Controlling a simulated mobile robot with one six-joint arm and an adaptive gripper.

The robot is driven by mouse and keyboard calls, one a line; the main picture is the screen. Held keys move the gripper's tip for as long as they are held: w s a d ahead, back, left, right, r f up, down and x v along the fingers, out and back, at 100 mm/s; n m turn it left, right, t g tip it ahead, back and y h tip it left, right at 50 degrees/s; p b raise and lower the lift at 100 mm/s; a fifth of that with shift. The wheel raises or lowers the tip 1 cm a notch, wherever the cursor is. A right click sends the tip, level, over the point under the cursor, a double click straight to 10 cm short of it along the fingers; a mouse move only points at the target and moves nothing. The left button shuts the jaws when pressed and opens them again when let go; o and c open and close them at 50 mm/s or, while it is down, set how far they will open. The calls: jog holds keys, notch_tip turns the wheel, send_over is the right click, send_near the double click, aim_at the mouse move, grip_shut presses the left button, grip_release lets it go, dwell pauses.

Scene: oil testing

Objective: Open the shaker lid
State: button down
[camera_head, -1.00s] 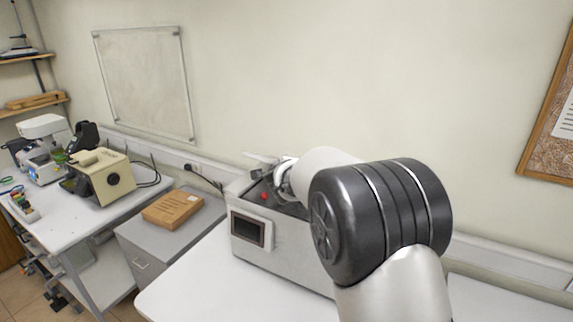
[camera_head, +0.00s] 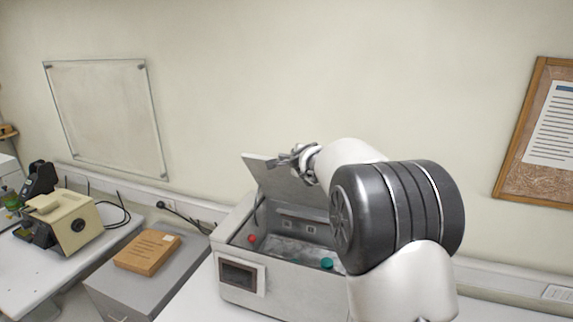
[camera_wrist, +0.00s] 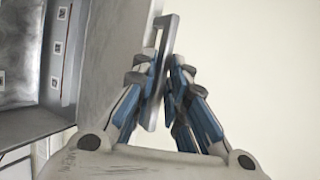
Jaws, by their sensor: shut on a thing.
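The shaker (camera_head: 238,300) is a grey box with a small dark display on its front, standing on the white table. Its lid (camera_head: 262,172) is raised and tilted up at the back, so the inside shows, with a red item (camera_head: 252,239) and a teal-capped item (camera_head: 327,263) in it. My gripper (camera_head: 284,162) is at the upper edge of the lid. In the wrist view my gripper (camera_wrist: 165,75) is shut on the lid's grey metal handle (camera_wrist: 160,85), with the lid (camera_wrist: 105,75) to the left. My arm hides the right part of the shaker and lid.
A grey cabinet (camera_head: 178,290) with a brown box (camera_head: 148,251) on top stands left of the shaker. A cream-coloured device (camera_head: 68,222) is on the far left table. The wall is close behind, with a corkboard (camera_head: 522,135) at right.

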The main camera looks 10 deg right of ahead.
jog(key=shift+w+r, duration=0.15)
jog(key=c, duration=1.7)
grip_release()
jog(key=v, duration=1.2)
jog(key=shift+d, duration=0.1)
